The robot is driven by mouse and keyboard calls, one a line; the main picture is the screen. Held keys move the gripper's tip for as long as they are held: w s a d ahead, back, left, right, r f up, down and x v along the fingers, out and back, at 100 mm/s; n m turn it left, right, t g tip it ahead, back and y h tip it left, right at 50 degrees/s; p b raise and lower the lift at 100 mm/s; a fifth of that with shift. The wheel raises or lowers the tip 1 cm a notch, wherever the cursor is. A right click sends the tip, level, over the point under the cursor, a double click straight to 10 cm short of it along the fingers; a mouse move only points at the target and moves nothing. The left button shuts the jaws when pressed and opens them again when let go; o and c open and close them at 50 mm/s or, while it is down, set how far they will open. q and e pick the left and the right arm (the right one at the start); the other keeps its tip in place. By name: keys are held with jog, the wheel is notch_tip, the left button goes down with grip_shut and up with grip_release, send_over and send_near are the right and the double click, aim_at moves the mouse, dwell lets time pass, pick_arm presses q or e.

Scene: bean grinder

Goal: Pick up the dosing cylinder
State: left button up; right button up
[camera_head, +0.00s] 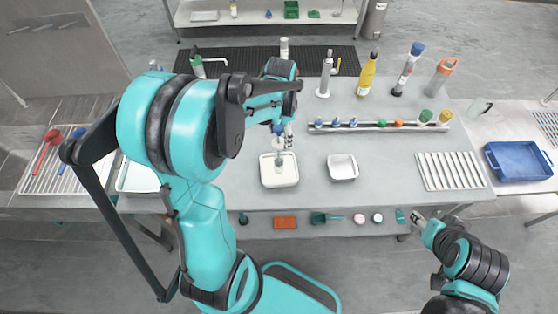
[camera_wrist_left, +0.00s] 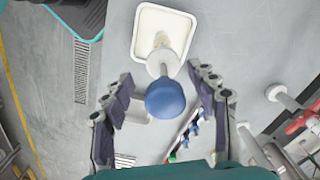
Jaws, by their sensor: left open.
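The dosing cylinder appears to be the upright piece with a round blue top (camera_wrist_left: 165,98) and a pale disc (camera_wrist_left: 163,63) below it. In the head view its pale lower part (camera_head: 281,157) stands in or over a white tray (camera_head: 279,182), and my gripper partly hides its top. My left gripper (camera_head: 284,136) is over it, pointing down. In the left wrist view the open fingers (camera_wrist_left: 164,86) are on either side of the blue top, with gaps on both sides. My right gripper (camera_head: 418,219) is at the lower right, away from the cylinder; its jaws are too small to read.
A second white tray (camera_head: 343,167) stands to the right. Behind it is a rack (camera_head: 350,127) with small coloured pieces. A yellow bottle (camera_head: 367,74) and other tall vessels stand at the back. A ribbed mat (camera_head: 450,171) and a blue tray (camera_head: 518,161) lie right.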

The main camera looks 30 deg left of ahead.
aim_at(280, 142)
pick_arm(q)
jog(key=f, duration=0.2)
jog(key=f+b, duration=0.1)
jog(key=f, duration=0.2)
jog(key=shift+w+a, duration=0.15)
jog(key=shift+a, duration=0.05)
jog(key=shift+r, duration=0.1)
grip_shut()
